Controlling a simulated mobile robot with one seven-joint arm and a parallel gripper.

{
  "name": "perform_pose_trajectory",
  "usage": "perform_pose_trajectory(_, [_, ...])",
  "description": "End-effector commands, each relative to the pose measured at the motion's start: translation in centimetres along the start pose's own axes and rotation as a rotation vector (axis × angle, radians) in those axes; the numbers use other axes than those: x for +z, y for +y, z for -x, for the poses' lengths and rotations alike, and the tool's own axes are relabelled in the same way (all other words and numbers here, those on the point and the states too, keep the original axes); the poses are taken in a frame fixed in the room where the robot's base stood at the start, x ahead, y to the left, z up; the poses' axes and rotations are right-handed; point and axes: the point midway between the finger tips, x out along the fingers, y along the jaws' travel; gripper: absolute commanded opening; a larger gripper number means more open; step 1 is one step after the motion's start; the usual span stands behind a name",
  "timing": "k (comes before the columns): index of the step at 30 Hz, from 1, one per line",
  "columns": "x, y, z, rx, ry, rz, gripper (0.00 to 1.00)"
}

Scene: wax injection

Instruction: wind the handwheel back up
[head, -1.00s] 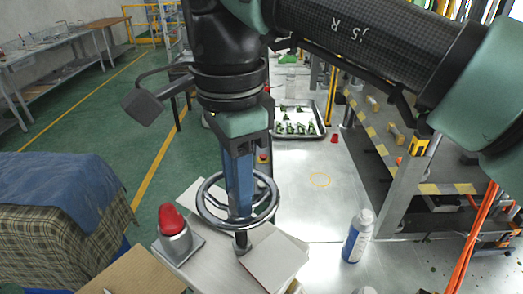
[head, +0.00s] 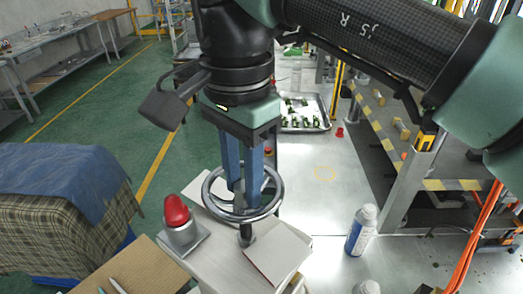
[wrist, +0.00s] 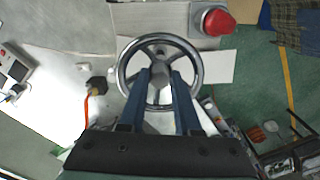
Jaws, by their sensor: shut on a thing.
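The handwheel (head: 273,206) is a grey metal ring with spokes on a dark upright stem, above a pale machine top. It also shows in the wrist view (wrist: 201,75), seen from above. My gripper (head: 240,203) points down into the wheel from above. Its two blue fingers reach inside the rim and are shut on the wheel's middle part, one on each side, as the wrist view (wrist: 163,76) shows. The exact contact at the fingertips is partly hidden.
A red dome on a grey base (head: 177,212) stands close left of the wheel. A white and blue bottle (head: 361,230) stands to the right on the metal table (head: 318,205). A tray (head: 324,122) of small green parts lies farther back. A cloth-covered stack (head: 55,215) is at left.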

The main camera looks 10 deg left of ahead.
Motion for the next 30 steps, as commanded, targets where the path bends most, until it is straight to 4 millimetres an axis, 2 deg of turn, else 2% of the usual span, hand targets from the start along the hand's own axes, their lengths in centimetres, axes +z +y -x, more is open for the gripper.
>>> perform_pose_trajectory(4, [0.0,-0.1,0.2,-0.006,0.002,-0.001,0.00])
perform_pose_trajectory(5, [0.0,-0.1,0.2,-0.006,0.002,-0.001,0.37])
perform_pose_trajectory(9, [0.0,-0.1,0.2,-0.004,0.002,-0.002,0.62])
perform_pose_trajectory(22, [0.0,0.0,0.6,-0.001,0.001,-0.002,0.62])
perform_pose_trajectory(26, [0.0,0.0,1.8,-0.001,0.001,-0.002,0.62])
perform_pose_trajectory(30, [0.0,0.0,3.9,-0.001,0.001,-0.002,0.62])
